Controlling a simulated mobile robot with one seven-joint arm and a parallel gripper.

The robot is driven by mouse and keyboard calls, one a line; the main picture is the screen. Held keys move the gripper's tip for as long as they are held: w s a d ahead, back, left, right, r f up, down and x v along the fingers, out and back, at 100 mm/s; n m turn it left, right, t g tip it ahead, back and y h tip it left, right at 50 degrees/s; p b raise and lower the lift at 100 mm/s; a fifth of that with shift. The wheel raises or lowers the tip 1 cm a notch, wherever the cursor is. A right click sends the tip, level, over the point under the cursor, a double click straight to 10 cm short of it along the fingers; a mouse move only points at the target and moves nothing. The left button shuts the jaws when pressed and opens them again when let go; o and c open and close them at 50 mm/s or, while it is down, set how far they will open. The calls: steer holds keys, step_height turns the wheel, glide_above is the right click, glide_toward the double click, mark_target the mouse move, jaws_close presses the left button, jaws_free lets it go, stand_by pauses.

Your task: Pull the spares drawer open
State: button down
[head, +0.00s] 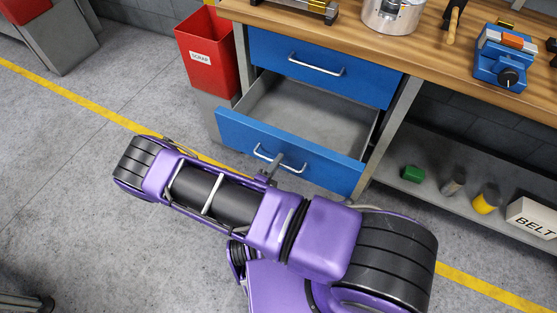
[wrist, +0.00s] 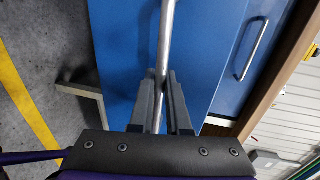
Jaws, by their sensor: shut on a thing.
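The blue lower drawer (head: 330,165) of the workbench stands pulled out, and its grey interior (head: 310,110) looks empty. Its bar handle (head: 262,153) is on the drawer front. My gripper (head: 277,167) is at this handle, partly hidden by my purple arm in the head view. In the wrist view my gripper (wrist: 161,100) has its two grey fingers closed around the handle bar (wrist: 167,40), one on each side. The blue upper drawer (head: 300,70) is shut, with its own handle (head: 316,66). I see no label on either drawer front.
A red scrap bin (head: 205,55) stands left of the drawers. The wooden benchtop (head: 400,48) carries a steel pot (head: 392,15) and a blue vise (head: 502,58). A lower shelf (head: 440,205) at right holds small items and a BELT box (head: 533,215).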

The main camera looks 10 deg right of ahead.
steer(key=shift+s+a, duration=0.4)
steer(key=c, duration=0.9)
jaws_free()
steer(key=p+v, duration=0.1)
steer(key=v, duration=1.6)
steer(key=shift+s, duration=0.25)
steer(key=shift+a, duration=0.1)
